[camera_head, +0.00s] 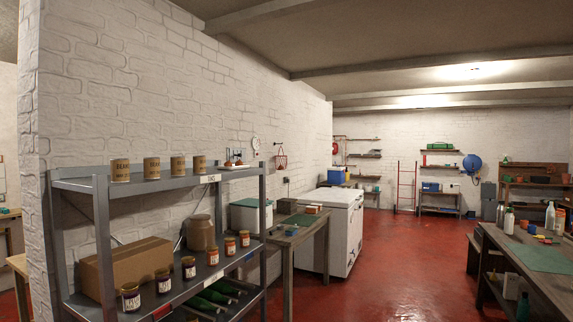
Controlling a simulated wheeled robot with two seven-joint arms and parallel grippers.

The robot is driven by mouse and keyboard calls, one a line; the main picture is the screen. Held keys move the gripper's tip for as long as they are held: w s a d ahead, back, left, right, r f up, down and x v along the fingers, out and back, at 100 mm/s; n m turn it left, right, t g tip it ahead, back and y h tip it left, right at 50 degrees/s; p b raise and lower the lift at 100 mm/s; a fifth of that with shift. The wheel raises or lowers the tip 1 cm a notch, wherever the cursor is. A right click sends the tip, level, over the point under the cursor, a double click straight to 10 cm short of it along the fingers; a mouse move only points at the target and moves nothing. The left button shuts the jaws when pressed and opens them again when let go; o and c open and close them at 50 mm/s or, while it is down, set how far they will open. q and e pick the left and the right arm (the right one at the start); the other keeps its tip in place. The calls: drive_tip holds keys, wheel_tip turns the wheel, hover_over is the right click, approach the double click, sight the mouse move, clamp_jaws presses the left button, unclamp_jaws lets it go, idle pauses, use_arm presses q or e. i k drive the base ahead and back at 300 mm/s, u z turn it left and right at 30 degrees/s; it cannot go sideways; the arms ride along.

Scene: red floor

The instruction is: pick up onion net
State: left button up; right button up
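A small red net-like thing (281,161) hangs on the white brick wall, beyond the right end of the metal shelf. It is small in the picture, and I cannot tell for sure whether it is the onion net or what it holds. Some small brown-orange things (234,164) sit at the right end of the shelf's top board, too small to name. Neither of my grippers shows in the head view.
A grey metal shelf (137,187) with cans, jars, a cardboard box (128,272) and green bottles stands at the left. A wooden table (296,235) and a white chest freezer (345,232) follow along the wall. A workbench (500,240) stands right. Red floor (400,270) between is clear.

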sight(281, 167)
drive_tip(key=z, duration=0.4)
drive_tip(key=i, duration=1.1)
drive_tip(key=z, duration=0.75)
drive_tip(key=i, duration=2.55)
drive_tip(key=u, duration=0.6)
drive_tip(key=i, duration=2.05)
drive_tip(key=u, duration=0.9)
